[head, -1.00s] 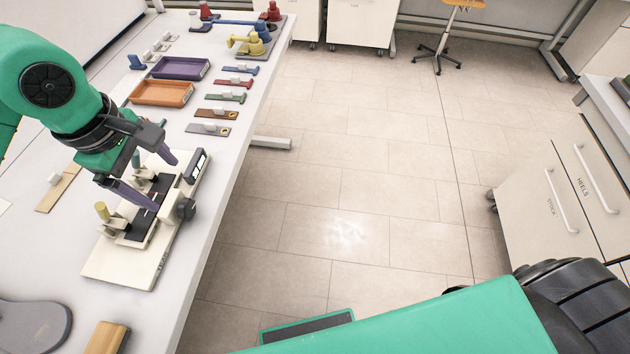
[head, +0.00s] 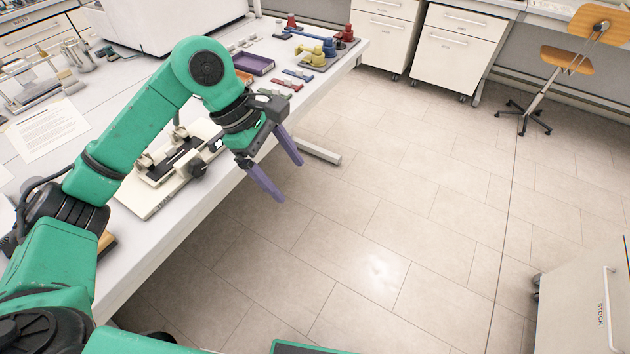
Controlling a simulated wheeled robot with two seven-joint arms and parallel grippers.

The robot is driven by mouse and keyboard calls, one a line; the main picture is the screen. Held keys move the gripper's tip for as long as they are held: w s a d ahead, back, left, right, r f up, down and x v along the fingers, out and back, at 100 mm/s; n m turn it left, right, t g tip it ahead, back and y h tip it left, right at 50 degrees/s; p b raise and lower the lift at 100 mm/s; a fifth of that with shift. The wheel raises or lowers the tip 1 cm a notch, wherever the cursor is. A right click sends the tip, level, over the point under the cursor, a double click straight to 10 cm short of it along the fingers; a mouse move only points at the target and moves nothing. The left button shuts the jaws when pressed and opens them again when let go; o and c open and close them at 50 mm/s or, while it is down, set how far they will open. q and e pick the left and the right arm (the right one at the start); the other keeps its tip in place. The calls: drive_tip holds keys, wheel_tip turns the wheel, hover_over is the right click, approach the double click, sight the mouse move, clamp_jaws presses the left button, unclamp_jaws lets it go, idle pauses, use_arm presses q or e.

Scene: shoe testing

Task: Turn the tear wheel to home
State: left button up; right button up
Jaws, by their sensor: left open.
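The tear tester (head: 150,203) is a cream base on the white table, with black clamp parts on top. Its dark tear wheel (head: 197,169) sticks out on the side toward the table's front edge. My left gripper (head: 289,180) is open and empty, with two purple fingers. It is to the right of the wheel, out past the table edge with floor behind it, and apart from the tester. My left arm and gripper hide part of the tester's far end. The wheel's angle is too small to read. My right gripper is out of view.
A purple tray (head: 253,64) and several small colored test strips lie farther along the table. Yellow and red fixtures (head: 318,54) stand at its far end. A paper sheet (head: 47,130) lies at left. The floor to the right is clear up to a stock cabinet (head: 590,300).

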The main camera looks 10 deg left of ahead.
use_arm(q)
drive_tip(key=shift+d+f+n+h, duration=0.15)
drive_tip(key=shift+d+n+h, duration=0.25)
drive_tip(key=shift+d, duration=0.65)
drive_tip(key=shift+a, duration=0.1)
